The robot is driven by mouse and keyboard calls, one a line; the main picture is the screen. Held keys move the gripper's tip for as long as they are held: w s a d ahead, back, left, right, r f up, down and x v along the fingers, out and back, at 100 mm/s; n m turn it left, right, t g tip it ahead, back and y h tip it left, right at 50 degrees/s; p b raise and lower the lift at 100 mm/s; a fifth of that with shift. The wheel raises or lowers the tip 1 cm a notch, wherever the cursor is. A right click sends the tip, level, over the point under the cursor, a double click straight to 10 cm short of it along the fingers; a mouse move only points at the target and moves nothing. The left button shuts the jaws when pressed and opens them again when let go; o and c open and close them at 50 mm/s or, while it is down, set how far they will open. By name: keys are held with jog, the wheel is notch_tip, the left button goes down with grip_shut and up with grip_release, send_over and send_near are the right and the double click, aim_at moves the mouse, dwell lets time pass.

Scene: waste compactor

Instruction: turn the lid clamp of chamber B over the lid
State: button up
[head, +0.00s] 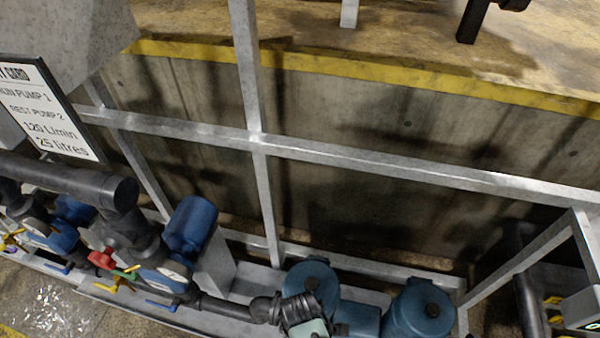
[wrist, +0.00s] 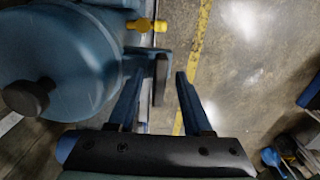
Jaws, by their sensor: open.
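Two blue round chambers stand at the bottom of the head view, a left one (head: 310,283) and a right one (head: 422,308), each with a dark knob on top. No letter is readable, so I cannot tell which is B. In the wrist view a blue chamber (wrist: 75,60) with a black knob (wrist: 28,97) fills the left side. Beside it a dark upright bar with a brownish face (wrist: 161,82), possibly the clamp handle, shows between the fingers. My gripper (wrist: 160,74) is open, one finger on each side of this bar, with no clear contact visible.
A yellow valve handle (wrist: 146,25) sits beyond the fingers. Grey frame rails (head: 350,155) cross behind the chambers. Pumps and pipes (head: 150,245) with coloured handles and a sign (head: 48,110) stand at left.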

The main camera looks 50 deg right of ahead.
grip_shut()
jog(key=shift+r+m, duration=0.1)
jog(key=shift+m, duration=0.2)
jog(key=m+p, duration=0.1)
jog(key=m, duration=0.2)
jog(key=shift+m+p, duration=0.3)
jog(key=shift+p, duration=0.05)
jog(key=m+p, duration=0.1)
jog(key=m, duration=0.3)
jog(key=shift+m, duration=0.3)
jog(key=m+p, duration=0.1)
jog(key=m, duration=0.3)
jog(key=shift+m+p, duration=0.5)
jog(key=shift+m, duration=1.6)
